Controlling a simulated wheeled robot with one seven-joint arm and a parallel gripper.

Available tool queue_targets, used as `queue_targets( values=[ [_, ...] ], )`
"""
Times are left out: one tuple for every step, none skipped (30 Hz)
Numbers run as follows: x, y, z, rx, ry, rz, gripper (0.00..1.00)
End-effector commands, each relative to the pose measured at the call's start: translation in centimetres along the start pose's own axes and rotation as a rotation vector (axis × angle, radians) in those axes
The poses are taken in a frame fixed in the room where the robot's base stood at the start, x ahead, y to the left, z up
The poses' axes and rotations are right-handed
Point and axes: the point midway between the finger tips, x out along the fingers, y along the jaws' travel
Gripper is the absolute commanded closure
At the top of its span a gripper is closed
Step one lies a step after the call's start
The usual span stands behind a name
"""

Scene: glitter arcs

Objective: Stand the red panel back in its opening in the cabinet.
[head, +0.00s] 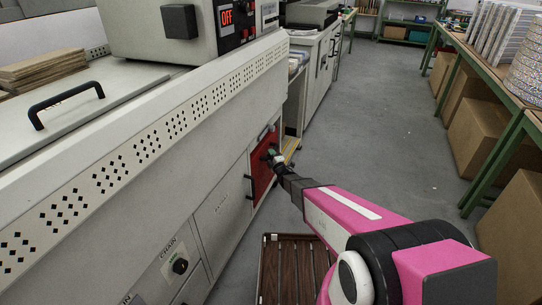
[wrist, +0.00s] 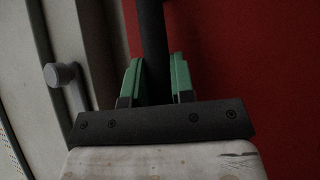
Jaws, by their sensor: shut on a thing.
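The red panel (head: 261,178) stands upright at the cabinet's (head: 222,205) side, at the far end of its front. In the wrist view the red panel (wrist: 255,60) fills the right side. My gripper (head: 272,156) is at the panel. In the wrist view its green fingers (wrist: 156,78) are shut on a dark upright bar (wrist: 152,35), the panel's handle. A grey knob-like latch (wrist: 62,74) shows on the pale frame to the left. A dark strip lies between frame and panel. I cannot tell whether the panel sits flush; my arm hides part of it.
A brown slatted rack (head: 290,270) lies on the floor below my arm. Cardboard boxes (head: 483,125) stand under a green-legged bench (head: 490,70) on the right. The grey aisle floor (head: 375,120) between is clear.

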Motion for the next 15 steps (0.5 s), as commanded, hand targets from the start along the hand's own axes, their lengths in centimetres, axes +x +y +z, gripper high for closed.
queue_targets(
  values=[
    [0.00,0.11,-0.02,0.001,0.001,0.005,1.00],
    [0.00,0.08,-0.02,0.001,0.001,0.005,1.00],
    [-0.01,0.05,-0.01,0.001,0.001,0.005,1.00],
    [-0.01,0.03,-0.01,0.001,0.001,0.005,1.00],
    [-0.01,0.00,0.00,0.001,0.001,0.005,1.00],
    [-0.02,-0.03,0.00,0.001,0.001,0.005,1.00],
    [-0.03,-0.06,0.00,0.001,0.001,0.005,1.00],
    [-0.03,-0.09,0.01,0.001,0.001,0.005,1.00],
    [-0.03,-0.12,0.02,0.001,0.001,0.005,1.00],
    [-0.04,-0.14,0.02,0.001,0.001,0.005,1.00],
    [-0.04,-0.17,0.02,0.001,0.001,0.005,1.00],
    [-0.05,-0.21,0.03,0.001,0.001,0.005,1.00],
    [-0.06,-0.23,0.03,0.001,0.001,0.005,1.00],
    [-0.06,-0.26,0.04,0.001,0.001,0.005,1.00],
    [-0.07,-0.29,0.04,0.001,0.001,0.005,1.00]
  ],
)
